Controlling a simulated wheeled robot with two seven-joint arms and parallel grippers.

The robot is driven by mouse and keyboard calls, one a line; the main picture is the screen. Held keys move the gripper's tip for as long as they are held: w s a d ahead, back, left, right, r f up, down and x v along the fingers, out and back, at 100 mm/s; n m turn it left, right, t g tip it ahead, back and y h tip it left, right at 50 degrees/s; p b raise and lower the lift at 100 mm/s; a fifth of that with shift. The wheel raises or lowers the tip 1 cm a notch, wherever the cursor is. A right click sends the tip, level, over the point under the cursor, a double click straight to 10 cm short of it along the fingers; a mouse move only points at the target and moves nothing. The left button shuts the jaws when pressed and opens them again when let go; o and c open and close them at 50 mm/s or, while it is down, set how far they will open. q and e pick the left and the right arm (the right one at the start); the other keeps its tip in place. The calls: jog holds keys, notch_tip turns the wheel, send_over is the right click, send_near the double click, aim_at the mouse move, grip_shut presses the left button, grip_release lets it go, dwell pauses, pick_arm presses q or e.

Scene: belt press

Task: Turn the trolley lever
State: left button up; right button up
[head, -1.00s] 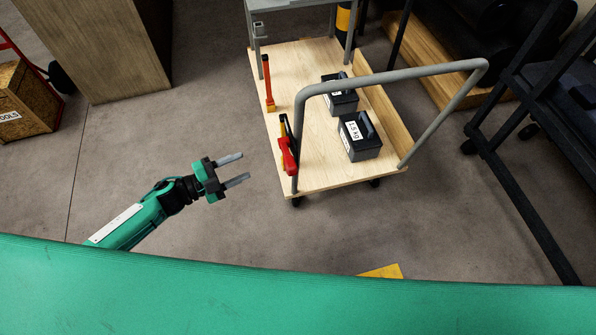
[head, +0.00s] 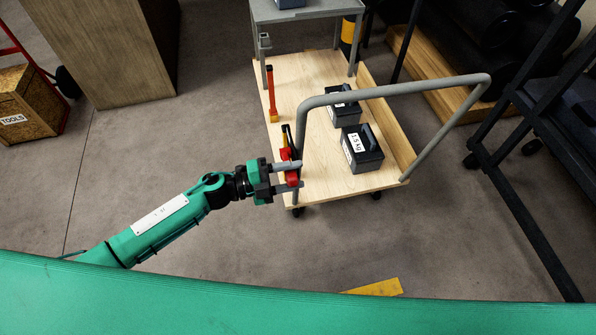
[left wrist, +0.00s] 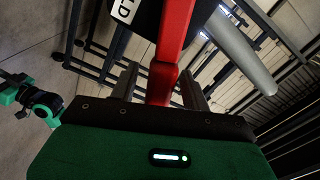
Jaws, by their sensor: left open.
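The trolley (head: 330,185) has a pale wooden deck and a grey tube handle (head: 400,88). The red lever (head: 291,176) is at the deck's near left corner, beside the left handle post. My left gripper (head: 288,174) is open, with one finger on each side of the red lever. In the left wrist view the red lever (left wrist: 163,80) runs up between the two fingers (left wrist: 160,85). I cannot tell whether the fingers touch it. My right gripper is not in the head view; part of a green arm shows at the left of the wrist view, and its jaws are unclear.
Two dark weight boxes (head: 361,150) stand on the deck. An orange upright handle (head: 271,95) stands at its left edge, near a grey table (head: 310,12). A black frame (head: 520,200) is at right. The floor (head: 170,150) left of the trolley is clear.

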aim_at(296, 158)
pick_arm(q)
jog(key=shift+x, duration=0.85)
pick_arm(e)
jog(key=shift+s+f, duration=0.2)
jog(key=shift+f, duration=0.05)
